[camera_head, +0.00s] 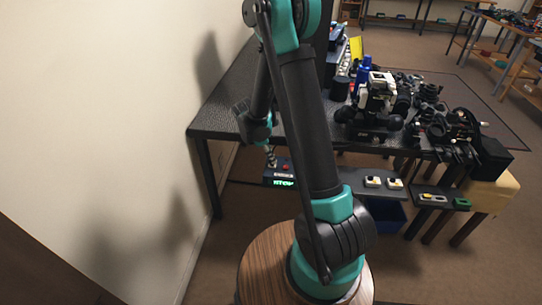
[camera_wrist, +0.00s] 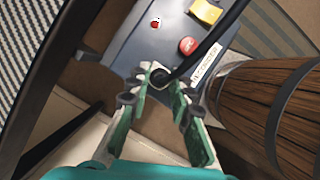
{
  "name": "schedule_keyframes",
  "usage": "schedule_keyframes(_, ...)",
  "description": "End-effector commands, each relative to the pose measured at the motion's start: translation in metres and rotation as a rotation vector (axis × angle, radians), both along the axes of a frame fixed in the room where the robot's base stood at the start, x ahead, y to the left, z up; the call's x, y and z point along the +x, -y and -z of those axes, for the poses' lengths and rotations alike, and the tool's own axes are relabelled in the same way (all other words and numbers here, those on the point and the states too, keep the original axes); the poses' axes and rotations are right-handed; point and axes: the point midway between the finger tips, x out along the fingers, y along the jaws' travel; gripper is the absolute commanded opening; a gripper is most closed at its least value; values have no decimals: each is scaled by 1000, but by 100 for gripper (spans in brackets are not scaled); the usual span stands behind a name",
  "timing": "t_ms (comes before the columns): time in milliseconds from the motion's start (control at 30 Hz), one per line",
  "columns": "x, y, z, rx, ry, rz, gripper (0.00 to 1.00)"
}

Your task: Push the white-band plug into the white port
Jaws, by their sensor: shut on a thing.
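My gripper (camera_wrist: 167,84) is shut on a dark plug (camera_wrist: 163,77) whose black cable curves up to the right in the wrist view. I cannot make out a white band on it. The gripper is at the near edge of a grey control box (camera_wrist: 150,48). In the head view the box (camera_head: 280,178) sits low by the workbench, with green lit text on its front. My gripper (camera_head: 270,152) is just above it there, small and partly hidden by my arm. I cannot make out the white port. Whether the plug touches the box is unclear.
The box carries a red button (camera_wrist: 188,45), a yellow part (camera_wrist: 205,12) and a white label (camera_wrist: 205,65). The black cable crosses near the button. A dark workbench (camera_head: 225,118) stands behind, crowded on its right. A low shelf (camera_head: 352,180) holds two white-topped blocks.

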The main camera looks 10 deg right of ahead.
Motion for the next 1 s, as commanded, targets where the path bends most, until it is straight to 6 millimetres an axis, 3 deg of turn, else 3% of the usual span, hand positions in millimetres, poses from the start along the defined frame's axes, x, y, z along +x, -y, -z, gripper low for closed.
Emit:
schedule_keyframes(400, 0, 0, 8, 0, 0, 0, 1)
schedule_keyframes(433, 0, 0, 7, 0, 0, 0, 23)
schedule_keyframes(600, 0, 0, 7, 0, 0, 0, 44)
schedule_keyframes(1000, 0, -2, 3, 0, 0, 0, 45)
